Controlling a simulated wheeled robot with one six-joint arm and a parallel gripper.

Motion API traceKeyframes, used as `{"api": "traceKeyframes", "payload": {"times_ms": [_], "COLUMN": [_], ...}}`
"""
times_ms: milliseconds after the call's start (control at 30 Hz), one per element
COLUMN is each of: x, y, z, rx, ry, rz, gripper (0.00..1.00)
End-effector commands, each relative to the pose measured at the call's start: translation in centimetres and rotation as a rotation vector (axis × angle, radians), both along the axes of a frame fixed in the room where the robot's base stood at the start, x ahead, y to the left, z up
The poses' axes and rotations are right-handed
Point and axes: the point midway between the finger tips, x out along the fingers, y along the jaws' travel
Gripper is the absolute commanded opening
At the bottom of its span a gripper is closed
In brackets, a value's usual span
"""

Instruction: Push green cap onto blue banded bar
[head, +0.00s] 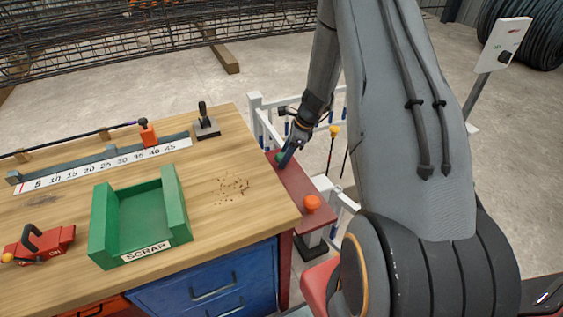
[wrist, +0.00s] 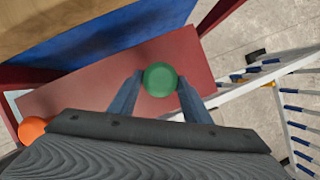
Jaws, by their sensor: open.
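The green cap (wrist: 160,79) sits on the red shelf (wrist: 90,95) beside the bench, seen from above in the wrist view. My gripper (wrist: 161,82) is open, with one blue-grey finger on each side of the cap; I cannot tell whether they touch it. In the head view my gripper (head: 287,157) reaches down to the shelf and the green cap (head: 279,157) shows partly behind it.
An orange cap (head: 312,203) stands on the shelf's near end. The wooden bench (head: 225,150) carries a green scrap tray (head: 103,232), a ruler stop and a red tool. Rebar lies behind.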

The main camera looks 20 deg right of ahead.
Motion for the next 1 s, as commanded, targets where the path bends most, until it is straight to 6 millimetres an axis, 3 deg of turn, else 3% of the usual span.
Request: {"api": "traceKeyframes", "payload": {"times_ms": [233, 367, 767, 1000], "x": [0.0, 0.0, 0.1, 0.2], "y": [0.0, 0.0, 0.0, 0.0], "z": [0.0, 0.0, 0.2, 2.5], "rx": [0.000, 0.000, 0.000, -0.001], "ry": [-0.001, -0.001, -0.002, -0.004], "rz": [0.000, 0.000, -0.001, 0.000], "gripper": [0.42, 0.20, 0.19, 0.19]}}
